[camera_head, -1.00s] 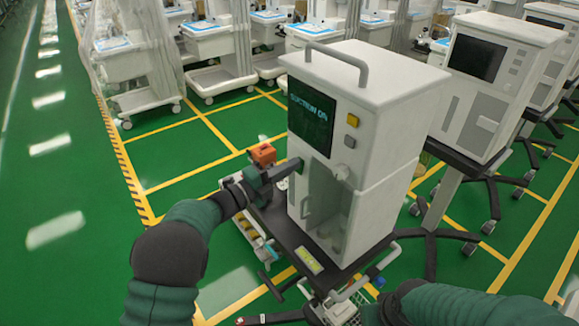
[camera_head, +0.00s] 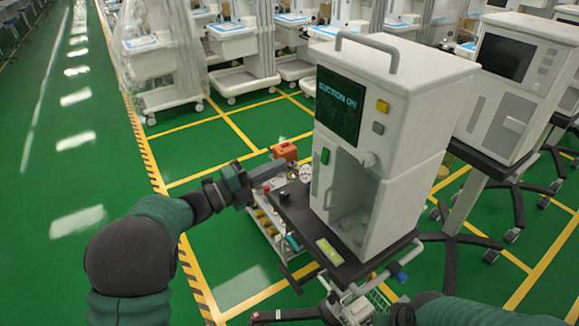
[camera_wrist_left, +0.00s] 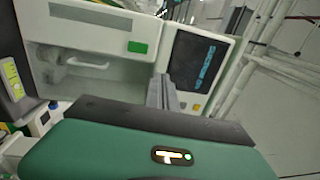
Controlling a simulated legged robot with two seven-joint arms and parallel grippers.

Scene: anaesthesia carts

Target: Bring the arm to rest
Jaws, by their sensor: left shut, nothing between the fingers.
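My left gripper (camera_head: 272,172) is shut and empty, held out left of the white suction machine (camera_head: 410,150), with a gap between its tips and the machine. The machine's dark screen (camera_head: 340,104) reads SUCTION ON. The green button (camera_head: 325,156) on its front is uncovered. In the left wrist view the shut fingers (camera_wrist_left: 163,92) point towards the machine, with the green button (camera_wrist_left: 138,47) and the screen (camera_wrist_left: 200,62) beyond them. My right arm (camera_head: 470,309) shows at the lower right; its gripper is not visible.
The machine stands on a dark cart shelf (camera_head: 300,215). An orange box (camera_head: 285,151) and a small trolley with bottles (camera_head: 268,225) are behind my gripper. More carts stand at the back and right. Green floor (camera_head: 60,220) is clear at the left.

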